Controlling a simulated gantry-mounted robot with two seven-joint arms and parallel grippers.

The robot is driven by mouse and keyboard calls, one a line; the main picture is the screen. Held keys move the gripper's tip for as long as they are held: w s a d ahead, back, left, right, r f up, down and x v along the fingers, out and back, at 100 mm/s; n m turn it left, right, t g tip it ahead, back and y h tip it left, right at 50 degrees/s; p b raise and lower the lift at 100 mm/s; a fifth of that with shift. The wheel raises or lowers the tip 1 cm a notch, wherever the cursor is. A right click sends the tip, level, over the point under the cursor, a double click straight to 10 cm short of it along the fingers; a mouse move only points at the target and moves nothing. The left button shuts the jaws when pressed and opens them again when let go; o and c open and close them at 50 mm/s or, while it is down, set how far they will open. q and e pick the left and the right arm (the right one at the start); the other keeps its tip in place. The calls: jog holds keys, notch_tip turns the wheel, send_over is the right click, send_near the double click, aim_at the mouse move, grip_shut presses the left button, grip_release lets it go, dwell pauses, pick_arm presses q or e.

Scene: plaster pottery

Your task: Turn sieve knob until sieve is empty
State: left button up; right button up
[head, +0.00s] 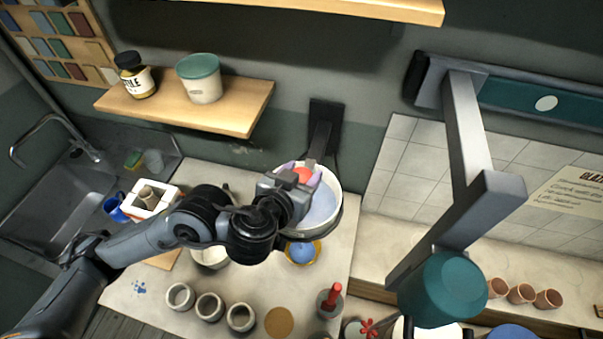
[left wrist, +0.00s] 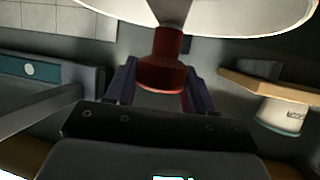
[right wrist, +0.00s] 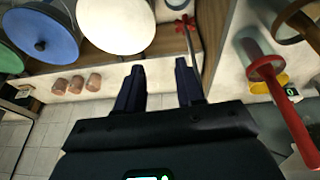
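The sieve (head: 335,181) is a round, pale-rimmed vessel on a dark wall bracket, with pale bluish material visible inside. Its red knob (head: 303,174) stands above the opening. In the left wrist view the knob (left wrist: 162,76) is between my left gripper's fingers (left wrist: 162,88), which appear to touch it on both sides. My left gripper (head: 303,177) and forearm hide part of the sieve. A yellow bowl (head: 317,258) with blue contents is below the sieve. My right gripper (right wrist: 160,85) is open and empty, away from the sieve.
A wooden shelf (head: 240,121) with two jars is left of the sieve. Several grey cups (head: 210,306) and a red-handled tool (head: 331,297) stand on the worktop.

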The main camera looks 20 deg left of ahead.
pick_arm(q)
jog(key=shift+c, duration=0.6)
